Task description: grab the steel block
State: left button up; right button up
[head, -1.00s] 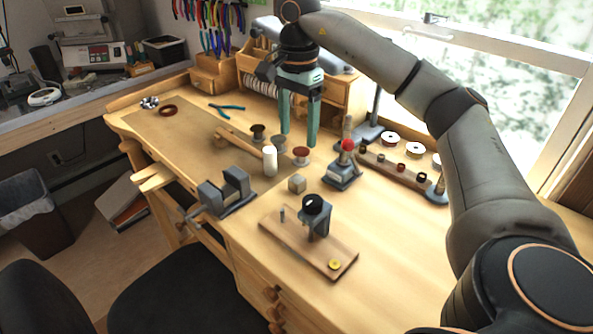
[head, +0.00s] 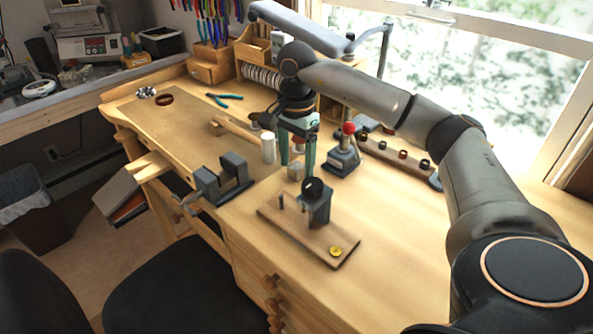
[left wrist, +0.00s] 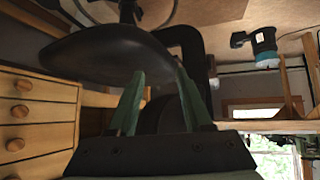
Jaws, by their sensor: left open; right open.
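The steel block (head: 295,172) is a small grey cube on the wooden workbench, behind the dark stand on its board. My right gripper (head: 297,164) is open and points down at the block. Its two green fingers show to the left and right of the block, with the tips close to it. Whether they touch it I cannot tell. In the left wrist view my left gripper (left wrist: 157,100) is open with nothing between its fingers. It is outside the head view.
A grey vise (head: 222,180) is at the bench's front edge. A red-knobbed press (head: 343,155) stands close right of the block, and a white cylinder (head: 268,148) to its left. A wooden board (head: 300,232) with the dark stand lies in front.

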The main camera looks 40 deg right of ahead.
jog(key=shift+f, duration=0.25)
grip_shut()
dwell(0.4)
jog(key=shift+r, duration=0.1)
